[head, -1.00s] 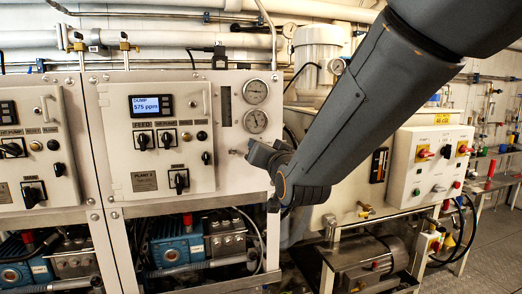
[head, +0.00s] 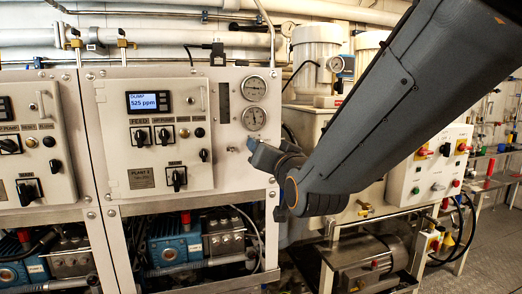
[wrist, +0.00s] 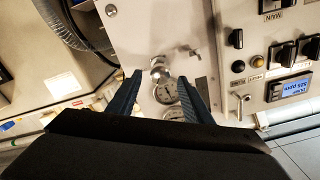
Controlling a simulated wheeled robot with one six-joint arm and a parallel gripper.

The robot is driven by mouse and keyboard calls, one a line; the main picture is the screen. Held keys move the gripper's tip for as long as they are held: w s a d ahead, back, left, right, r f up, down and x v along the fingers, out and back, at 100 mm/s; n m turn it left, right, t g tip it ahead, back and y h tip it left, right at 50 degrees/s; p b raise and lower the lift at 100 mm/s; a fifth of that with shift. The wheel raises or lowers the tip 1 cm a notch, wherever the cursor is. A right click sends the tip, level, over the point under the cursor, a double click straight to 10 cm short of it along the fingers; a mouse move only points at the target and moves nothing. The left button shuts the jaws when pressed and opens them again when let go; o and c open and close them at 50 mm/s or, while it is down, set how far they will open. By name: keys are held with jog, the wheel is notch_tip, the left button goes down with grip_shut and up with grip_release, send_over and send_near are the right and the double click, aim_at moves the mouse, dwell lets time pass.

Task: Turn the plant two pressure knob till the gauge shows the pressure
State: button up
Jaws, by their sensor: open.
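The plant two panel (head: 115,185) stands mid-left in the head view, with a "PLANT 2" label and a lit display reading 525 ppm. Two round gauges, upper (head: 254,88) and lower (head: 255,118), sit at its right; their needles are too small to read. The silver round pressure knob (wrist: 159,67) shows in the wrist view beside the gauges, with one gauge (wrist: 166,92) close by. My gripper (wrist: 160,76) is open, its two blue fingers on either side of the knob, with visible gaps. In the head view my gripper (head: 254,148) hides the knob.
A small metal fitting (wrist: 189,50) sticks out beside the knob. Black switches (head: 141,136) and a handle are on the raised control box to the left. A white electrical box (head: 425,165) and tank stand at the right, behind my arm.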

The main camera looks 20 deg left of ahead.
jog(key=shift+v, duration=1.4)
jog(key=shift+f, duration=0.1)
jog(key=d+f+g+h, duration=0.6)
jog(key=d+f+h, duration=0.1)
jog(key=d+f, duration=1.2)
jog(key=s+d+f+g+h, duration=0.1)
jog(key=s+d+f+g, duration=0.3)
jog(key=s+d, duration=0.3)
jog(key=s+d+f+m+g+h, duration=0.1)
jog(key=s+d+f+g, duration=0.4)
jog(key=s, duration=0.7)
jog(key=d+f, duration=0.2)
jog(key=d, duration=0.1)
jog(key=shift+f+h, duration=0.15)
jog(key=shift+h, duration=0.15)
jog(key=shift+w, duration=0.1)
